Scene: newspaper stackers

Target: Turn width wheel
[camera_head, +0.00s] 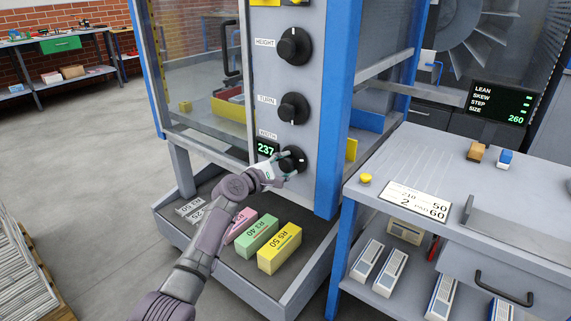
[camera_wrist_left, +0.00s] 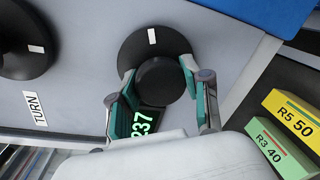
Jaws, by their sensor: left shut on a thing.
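The width wheel (camera_head: 293,160) is the lowest of three black knobs on the grey panel, below the label WIDTH. Its green display (camera_head: 266,149) reads 237. My left gripper (camera_head: 284,165) is at this wheel. In the left wrist view its two fingers (camera_wrist_left: 160,92) lie on either side of the wheel's raised black hub (camera_wrist_left: 161,80), shut on it. The wheel's white mark (camera_wrist_left: 152,36) shows on its rim, away from the fingers. My right gripper is not in view.
The turn knob (camera_head: 293,108) and height knob (camera_head: 294,46) sit above. Labelled blocks, including a yellow one (camera_head: 279,249) and a green one (camera_head: 257,236), lie on the tray below. A grey bench (camera_head: 440,165) stands at right. A screen (camera_head: 501,103) reads 260.

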